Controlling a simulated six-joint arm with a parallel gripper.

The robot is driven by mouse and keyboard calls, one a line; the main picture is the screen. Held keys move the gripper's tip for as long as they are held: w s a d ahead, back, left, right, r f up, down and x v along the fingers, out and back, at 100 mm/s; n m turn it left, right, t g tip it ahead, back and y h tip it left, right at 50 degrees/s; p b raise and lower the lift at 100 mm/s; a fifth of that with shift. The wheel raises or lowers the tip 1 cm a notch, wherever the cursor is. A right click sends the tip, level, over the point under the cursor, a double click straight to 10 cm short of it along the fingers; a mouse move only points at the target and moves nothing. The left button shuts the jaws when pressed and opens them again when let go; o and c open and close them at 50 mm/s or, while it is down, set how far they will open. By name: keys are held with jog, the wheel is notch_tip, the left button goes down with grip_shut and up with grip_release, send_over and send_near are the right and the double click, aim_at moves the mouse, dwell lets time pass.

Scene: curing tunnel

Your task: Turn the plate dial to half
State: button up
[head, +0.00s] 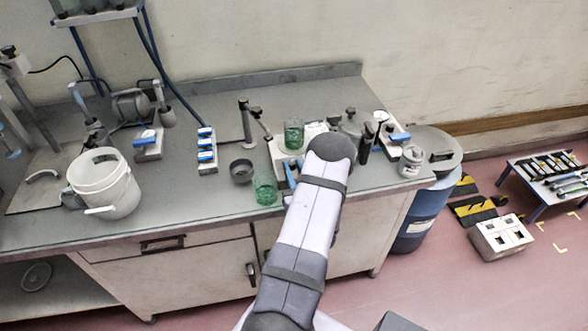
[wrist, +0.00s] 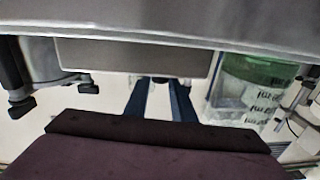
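My gripper (wrist: 159,97) shows in the wrist view as two dark blue fingers, set apart with a pale gap between them. A small dark shape sits at the far end of that gap, too small to make out. In the head view my arm hides most of the gripper. A pale plate unit (head: 280,153) on the bench carries a beaker of green liquid (head: 293,134). A labelled green-topped vessel (wrist: 255,92) stands right of the fingers in the wrist view. I cannot make out the plate dial or its setting in either view.
A second green beaker (head: 265,188) and a dark bowl (head: 241,171) stand left of my arm. A white bucket (head: 104,184), a blue-switched strip (head: 207,150) and a small pale container (head: 411,160) share the bench (head: 190,195). A blue drum (head: 421,212) stands right of it.

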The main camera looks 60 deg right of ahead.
jog(key=o, duration=0.3)
jog(key=shift+o, duration=0.2)
jog(key=shift+s+a+f+b, duration=0.1)
jog(key=shift+s+a+b, duration=0.2)
jog(key=shift+s+a, duration=0.2)
jog(key=shift+b+v, duration=1.05)
jog(key=shift+v, duration=1.95)
jog(key=shift+r, duration=0.2)
